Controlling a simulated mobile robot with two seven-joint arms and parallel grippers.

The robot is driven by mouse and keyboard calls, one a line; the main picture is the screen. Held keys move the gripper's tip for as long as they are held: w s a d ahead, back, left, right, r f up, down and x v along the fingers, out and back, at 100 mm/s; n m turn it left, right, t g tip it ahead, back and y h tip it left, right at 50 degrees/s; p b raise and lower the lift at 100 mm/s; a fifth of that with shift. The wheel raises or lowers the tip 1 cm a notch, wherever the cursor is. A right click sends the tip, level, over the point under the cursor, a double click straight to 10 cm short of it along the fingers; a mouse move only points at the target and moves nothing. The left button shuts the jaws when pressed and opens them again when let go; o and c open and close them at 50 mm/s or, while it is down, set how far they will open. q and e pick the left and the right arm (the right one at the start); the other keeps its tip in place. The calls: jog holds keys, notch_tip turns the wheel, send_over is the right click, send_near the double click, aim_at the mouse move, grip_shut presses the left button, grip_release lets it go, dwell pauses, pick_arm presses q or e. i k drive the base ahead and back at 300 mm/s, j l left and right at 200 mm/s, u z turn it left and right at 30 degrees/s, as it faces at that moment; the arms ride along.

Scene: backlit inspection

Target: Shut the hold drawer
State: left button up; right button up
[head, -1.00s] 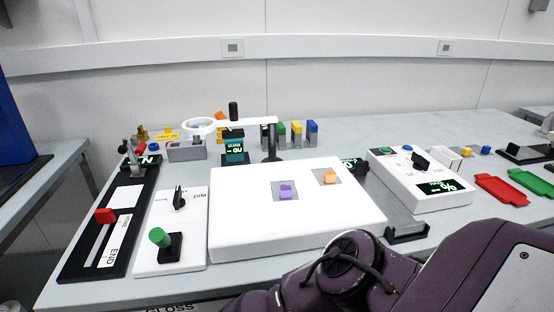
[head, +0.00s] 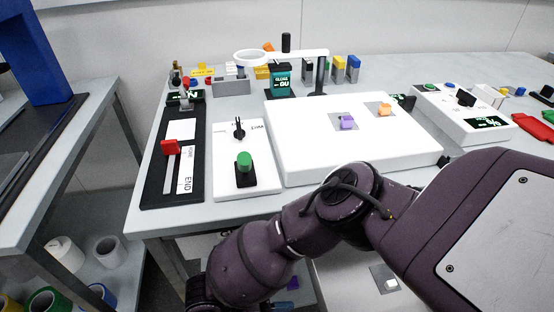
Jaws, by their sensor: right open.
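Below the table's front edge, a pale open drawer (head: 340,280) sticks out, partly behind my right arm. A small white block on a grey square (head: 390,279) lies in it. No label is readable there, so I cannot tell from lettering which drawer is the hold drawer. My right arm crosses from the right, and my right gripper (head: 204,292) is at the bottom edge, left of the drawer, open and mostly cut off. My left gripper is not in view.
The table holds a white panel (head: 300,150) with purple and orange blocks, a green-knob plate (head: 225,180), a black slider board (head: 155,190) and a magnifier stand (head: 318,75). Rolls (head: 65,252) stand on a lower shelf at left. A floor gap separates the tables.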

aim_at(342, 279)
jog(key=k+j, duration=0.1)
jog(key=j, duration=0.6)
jog(key=k+j, duration=0.1)
jog(key=j, duration=1.35)
jog(key=k, duration=0.05)
